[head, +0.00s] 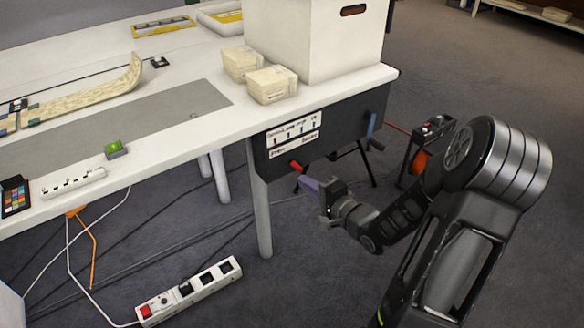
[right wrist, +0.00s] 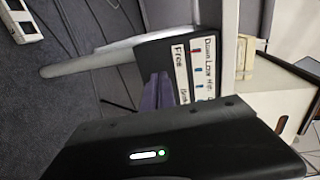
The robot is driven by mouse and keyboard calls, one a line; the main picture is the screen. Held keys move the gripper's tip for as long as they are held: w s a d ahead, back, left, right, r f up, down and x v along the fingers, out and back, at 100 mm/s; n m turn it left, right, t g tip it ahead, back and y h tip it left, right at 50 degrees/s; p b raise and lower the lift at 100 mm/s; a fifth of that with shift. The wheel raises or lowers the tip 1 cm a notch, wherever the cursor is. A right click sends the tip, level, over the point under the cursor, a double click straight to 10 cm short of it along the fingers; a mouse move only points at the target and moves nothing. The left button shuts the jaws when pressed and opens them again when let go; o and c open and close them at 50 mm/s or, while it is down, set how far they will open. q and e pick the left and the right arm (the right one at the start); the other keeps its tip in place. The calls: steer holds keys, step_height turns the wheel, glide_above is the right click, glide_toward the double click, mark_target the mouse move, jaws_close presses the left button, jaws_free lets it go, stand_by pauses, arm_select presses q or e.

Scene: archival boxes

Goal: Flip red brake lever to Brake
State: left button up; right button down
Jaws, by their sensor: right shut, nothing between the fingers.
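The red brake lever (head: 296,167) sticks out low on the left part of a dark control panel (head: 345,128) under the table edge. My right gripper (head: 308,185), with purple fingers, is shut and empty, just below and in front of the lever. A small gap seems to lie between them. In the right wrist view the purple fingers (right wrist: 158,92) point at the panel beside the "Free" label (right wrist: 180,70); the red lever cannot be made out there. My left gripper is not in view.
A blue lever (head: 373,128) sits at the panel's right end. A table leg (head: 260,210) stands left of my gripper. A large white box (head: 310,45) and two small boxes (head: 272,85) rest on the table above. A power strip (head: 190,290) lies on the floor.

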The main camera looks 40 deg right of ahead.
mark_target(299, 168)
stand_by(0.4)
steer(key=shift+w+f+b, duration=0.3)
steer(key=shift+w+b, duration=0.85)
steer(key=shift+w, duration=0.35)
steer(key=shift+w+f+b, duration=0.3)
steer(key=shift+w+b, duration=0.85)
steer(key=shift+w, duration=0.3)
steer(key=shift+w+f+b, duration=0.3)
steer(key=shift+w+b, duration=0.85)
steer(key=shift+w, duration=0.35)
steer(key=shift+d, duration=0.1)
